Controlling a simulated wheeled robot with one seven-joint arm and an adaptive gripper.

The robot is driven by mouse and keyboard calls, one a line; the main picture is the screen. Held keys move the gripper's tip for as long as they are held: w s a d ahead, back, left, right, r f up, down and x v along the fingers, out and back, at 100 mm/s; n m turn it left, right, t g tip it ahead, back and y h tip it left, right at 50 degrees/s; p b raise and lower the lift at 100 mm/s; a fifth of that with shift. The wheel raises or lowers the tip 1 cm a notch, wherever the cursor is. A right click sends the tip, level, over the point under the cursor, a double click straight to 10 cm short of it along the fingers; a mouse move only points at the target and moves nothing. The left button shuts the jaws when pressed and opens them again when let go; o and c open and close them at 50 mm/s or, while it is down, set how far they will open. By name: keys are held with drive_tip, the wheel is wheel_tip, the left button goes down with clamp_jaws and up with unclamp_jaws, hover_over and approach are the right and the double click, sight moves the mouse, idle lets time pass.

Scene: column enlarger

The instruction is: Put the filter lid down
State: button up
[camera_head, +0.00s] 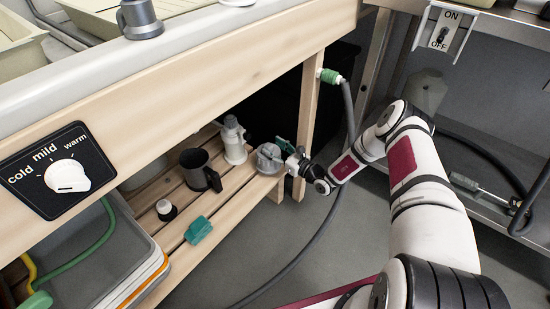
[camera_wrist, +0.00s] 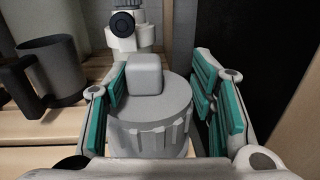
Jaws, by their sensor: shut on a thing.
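The filter lid (camera_wrist: 150,108) is a grey ribbed round piece with a block-shaped knob on top. In the head view the lid (camera_head: 267,158) is at the right end of the slatted lower shelf (camera_head: 240,188). My gripper (camera_wrist: 160,90) has its teal pads on either side of the lid and is shut on it. In the head view my gripper (camera_head: 283,150) reaches in from the right, beside the wooden leg. The lid looks upright. Its underside is hidden, so I cannot tell whether it touches the shelf.
A white fitting (camera_head: 233,140) stands just behind the lid. A dark grey mug (camera_head: 198,170) stands to the left. A small dark-based white item (camera_head: 166,209) and a teal item (camera_head: 198,229) are on the shelf. A wooden leg (camera_head: 309,115) and hose (camera_head: 349,110) are close by.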

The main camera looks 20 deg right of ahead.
sight(275, 155)
drive_tip(key=shift+s+f+b, duration=0.1)
drive_tip(key=shift+f+b, duration=0.8)
drive_tip(key=shift+f, duration=0.85)
clamp_jaws()
drive_tip(key=shift+f, duration=0.1)
drive_tip(key=o, duration=1.7)
unclamp_jaws()
drive_tip(key=shift+s+d, duration=0.25)
drive_tip(key=shift+s, duration=0.05)
drive_tip(key=p+v, duration=0.5)
drive_tip(key=v, duration=0.6)
drive_tip(key=shift+s, duration=0.2)
drive_tip(key=shift+d, duration=0.15)
